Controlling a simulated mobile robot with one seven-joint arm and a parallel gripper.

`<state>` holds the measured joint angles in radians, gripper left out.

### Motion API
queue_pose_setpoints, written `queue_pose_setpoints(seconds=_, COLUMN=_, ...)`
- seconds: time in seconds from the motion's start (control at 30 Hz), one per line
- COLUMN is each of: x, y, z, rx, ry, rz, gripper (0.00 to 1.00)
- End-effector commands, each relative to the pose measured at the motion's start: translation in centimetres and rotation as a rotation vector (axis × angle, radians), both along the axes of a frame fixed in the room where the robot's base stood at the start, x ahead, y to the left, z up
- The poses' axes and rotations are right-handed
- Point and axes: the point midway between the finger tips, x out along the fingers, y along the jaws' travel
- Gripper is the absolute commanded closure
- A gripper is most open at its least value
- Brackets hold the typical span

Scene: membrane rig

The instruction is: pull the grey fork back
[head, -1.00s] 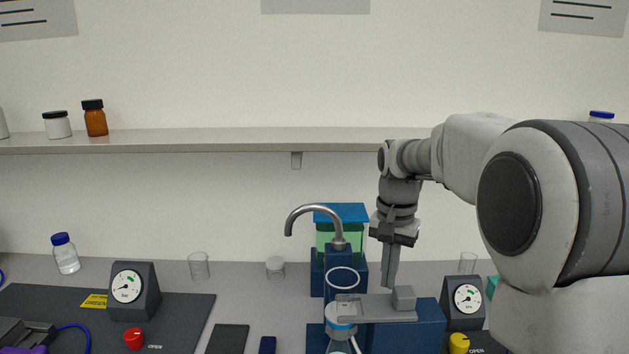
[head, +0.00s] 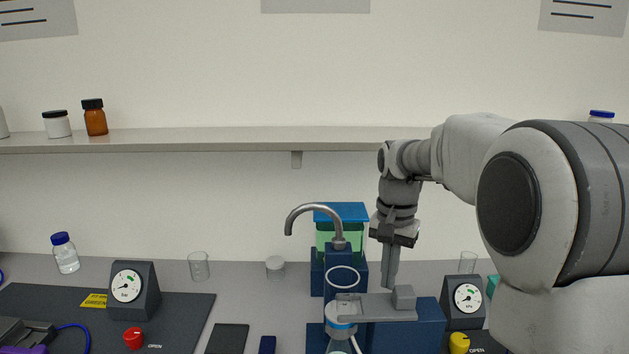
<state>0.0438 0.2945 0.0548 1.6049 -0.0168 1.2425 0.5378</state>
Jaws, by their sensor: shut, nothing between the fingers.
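The grey fork (head: 378,309) is a flat grey piece with a raised block (head: 404,297) at its right end. It lies across the top of the blue rig (head: 420,330), and its left end reaches the clear vessel with a blue band (head: 341,322). My gripper (head: 391,286) points down, its fingers shut and empty. The fingertips are just left of the block, above or behind the fork's plate. I cannot tell whether they touch the block.
A curved metal spout (head: 312,210) and a green tank with a blue lid (head: 345,236) stand behind the fork. A gauge (head: 464,302) and a yellow knob (head: 459,343) are at right. A dark mat (head: 187,317) with another gauge (head: 133,290) lies at left.

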Motion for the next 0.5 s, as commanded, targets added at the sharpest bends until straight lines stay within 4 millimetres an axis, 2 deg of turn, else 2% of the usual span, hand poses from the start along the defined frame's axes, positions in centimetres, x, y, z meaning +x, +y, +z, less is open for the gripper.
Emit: queue_pose_setpoints(seconds=0.5, x=0.0, y=0.0, z=-2.3, rx=0.001, ry=0.001, rz=0.000, gripper=1.00)
